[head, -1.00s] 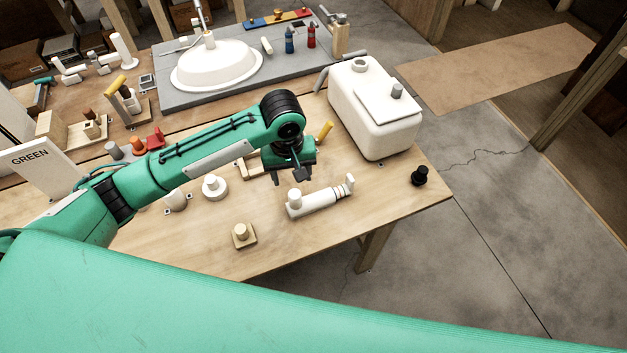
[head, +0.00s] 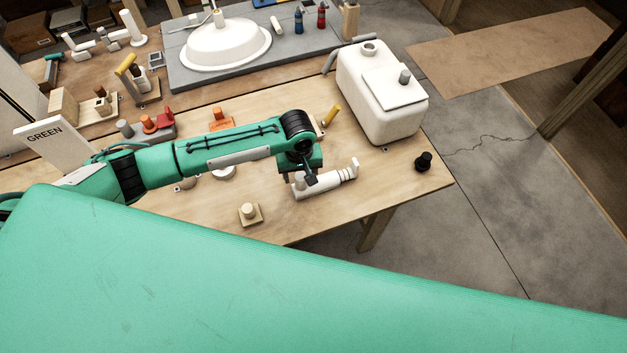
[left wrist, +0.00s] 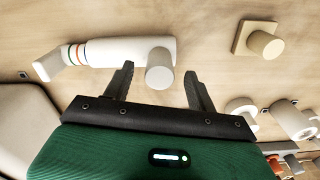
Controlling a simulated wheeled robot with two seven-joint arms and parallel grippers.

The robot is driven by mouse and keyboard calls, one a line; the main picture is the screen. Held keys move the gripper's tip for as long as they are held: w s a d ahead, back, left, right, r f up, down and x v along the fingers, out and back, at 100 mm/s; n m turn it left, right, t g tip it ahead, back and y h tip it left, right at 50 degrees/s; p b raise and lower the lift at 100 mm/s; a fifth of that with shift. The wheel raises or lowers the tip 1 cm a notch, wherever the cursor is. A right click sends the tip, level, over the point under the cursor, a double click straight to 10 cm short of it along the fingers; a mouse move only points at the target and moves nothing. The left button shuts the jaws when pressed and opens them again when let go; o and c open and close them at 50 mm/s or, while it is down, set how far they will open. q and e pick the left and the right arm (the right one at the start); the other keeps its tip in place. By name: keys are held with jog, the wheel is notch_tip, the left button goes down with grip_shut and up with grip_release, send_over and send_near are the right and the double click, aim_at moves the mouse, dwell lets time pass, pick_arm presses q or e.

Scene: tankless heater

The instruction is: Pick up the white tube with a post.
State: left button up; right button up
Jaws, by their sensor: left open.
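The white tube (head: 330,187) lies on the wooden table near its front edge, with colored rings near its right end. It also shows in the left wrist view (left wrist: 120,52). Its short round post (left wrist: 159,77) stands at one end, between my left gripper's spread fingers. My left gripper (left wrist: 158,78) is open and points down over that end; in the head view it (head: 304,184) partly hides the post. Gaps show between the post and both fingers in the wrist view. My right gripper is not in view.
A white tank (head: 382,105) stands behind and right of the tube. A small wooden block with a peg (head: 249,212) lies to the front left. A black knob (head: 423,161) sits by the right table edge. White round parts (left wrist: 293,120) lie beyond the gripper.

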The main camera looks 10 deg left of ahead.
pick_arm(q)
jog(key=shift+f, duration=1.15)
grip_shut()
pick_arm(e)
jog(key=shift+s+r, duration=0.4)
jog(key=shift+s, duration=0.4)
